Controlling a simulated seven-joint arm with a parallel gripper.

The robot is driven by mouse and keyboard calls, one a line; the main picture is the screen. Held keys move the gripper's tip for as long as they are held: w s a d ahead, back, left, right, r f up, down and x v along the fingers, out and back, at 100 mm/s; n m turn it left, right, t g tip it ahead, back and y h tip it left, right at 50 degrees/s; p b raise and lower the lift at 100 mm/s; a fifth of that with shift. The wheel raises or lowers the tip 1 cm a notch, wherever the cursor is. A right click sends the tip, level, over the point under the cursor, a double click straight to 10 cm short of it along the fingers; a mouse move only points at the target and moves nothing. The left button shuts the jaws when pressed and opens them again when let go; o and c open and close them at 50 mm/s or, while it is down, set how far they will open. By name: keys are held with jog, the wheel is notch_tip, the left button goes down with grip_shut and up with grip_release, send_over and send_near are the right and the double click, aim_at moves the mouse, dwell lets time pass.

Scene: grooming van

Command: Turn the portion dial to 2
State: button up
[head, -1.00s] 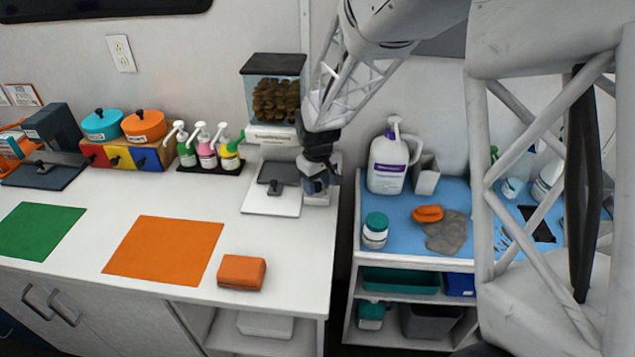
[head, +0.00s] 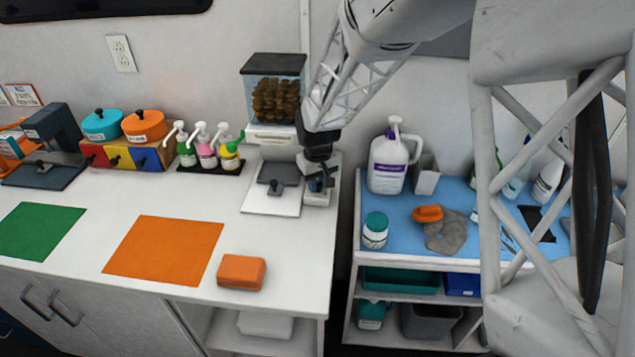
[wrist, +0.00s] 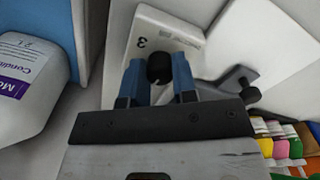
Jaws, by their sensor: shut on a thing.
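The portion dial is a black round knob (wrist: 159,68) on a white box (wrist: 148,28), which bears a printed 3 beside the knob in the wrist view. The other marks and any pointer are hidden or too small to read. My gripper (wrist: 158,80) has its blue fingers on either side of the knob, shut on it. In the head view my gripper (head: 319,184) is over the white box (head: 317,199), hiding the knob. The box stands right of the dispenser (head: 276,92), which holds brown pieces.
A grey paddle and white plate (head: 270,205) lie left of the box. Pump bottles (head: 207,148) stand further left. A gap separates the counter from the blue-topped cart (head: 400,215), which bears a large white jug (head: 387,165). An orange block (head: 241,272) lies near the counter's front.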

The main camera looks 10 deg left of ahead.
aim_at(318, 183)
jog(key=m, duration=0.6)
jog(key=shift+m, duration=0.3)
dwell(0.4)
jog(key=o, duration=0.9)
jog(key=shift+r, duration=0.1)
jog(key=shift+r, duration=3.75)
jog(key=shift+r, duration=0.1)
